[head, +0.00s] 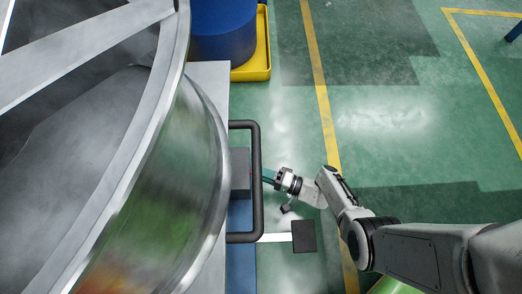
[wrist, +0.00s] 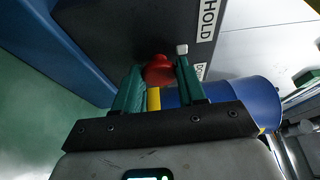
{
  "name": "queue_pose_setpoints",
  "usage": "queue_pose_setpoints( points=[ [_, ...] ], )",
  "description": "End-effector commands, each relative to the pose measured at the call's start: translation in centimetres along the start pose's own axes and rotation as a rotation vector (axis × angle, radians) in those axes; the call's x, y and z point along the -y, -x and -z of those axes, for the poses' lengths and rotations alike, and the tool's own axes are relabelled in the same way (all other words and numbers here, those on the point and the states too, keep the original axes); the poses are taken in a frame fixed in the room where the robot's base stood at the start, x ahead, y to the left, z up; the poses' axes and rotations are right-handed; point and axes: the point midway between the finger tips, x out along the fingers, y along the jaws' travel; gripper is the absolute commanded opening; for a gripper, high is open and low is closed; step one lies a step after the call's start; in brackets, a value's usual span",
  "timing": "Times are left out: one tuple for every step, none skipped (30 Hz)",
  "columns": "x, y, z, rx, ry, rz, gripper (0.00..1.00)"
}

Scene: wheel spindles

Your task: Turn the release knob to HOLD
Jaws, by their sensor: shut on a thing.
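The red release knob (wrist: 158,71) sits on the dark panel face (wrist: 125,28) in the wrist view. My gripper (wrist: 160,80) has its green fingers on either side of it, shut on it. A white HOLD label (wrist: 207,20) is on the panel's right part, and a second label (wrist: 200,72), partly hidden, lies along the same edge. A small white-tipped piece (wrist: 182,49) shows by the right finger, between knob and labels. In the head view my gripper (head: 268,177) reaches left to the grey box (head: 240,168) behind the black guard rail; the knob cannot be made out there.
The black rail (head: 256,140) loops around the box. A large metal wheel (head: 190,190) fills the left. A blue drum (head: 222,35) stands on a yellow tray (head: 262,65) at the back. A dark square plate (head: 303,236) shows below my gripper. Green floor at right is clear.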

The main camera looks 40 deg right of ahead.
Motion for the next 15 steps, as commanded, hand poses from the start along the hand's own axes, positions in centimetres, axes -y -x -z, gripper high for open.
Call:
queue_pose_setpoints(
  points=[
    [-0.08,0.05,-0.14,0.003,0.0,-0.002,0.1],
    [-0.08,0.05,-0.14,0.003,0.0,-0.002,0.1],
    [-0.08,0.04,-0.14,0.003,0.0,-0.002,0.42],
    [-0.08,0.04,-0.14,0.003,0.0,-0.002,0.45],
    [-0.08,0.04,-0.14,0.003,0.0,-0.002,0.48],
    [-0.08,0.04,-0.12,0.003,0.0,-0.002,0.52],
    [-0.07,0.03,-0.11,0.002,0.0,-0.002,0.55],
    [-0.06,0.03,-0.1,0.002,0.0,-0.002,0.57],
    [-0.06,0.02,-0.09,0.002,0.0,-0.002,0.61],
    [-0.05,0.02,-0.08,0.002,0.0,-0.002,0.64],
    [-0.05,0.01,-0.07,0.002,0.0,-0.002,0.65],
    [-0.04,0.01,-0.06,0.002,0.0,-0.001,0.65],
    [-0.04,0.01,-0.05,0.002,0.0,-0.001,0.65],
    [-0.03,0.0,-0.05,0.002,0.0,-0.001,0.65],
    [-0.03,0.0,-0.04,0.001,0.0,-0.001,0.65]
  ],
)
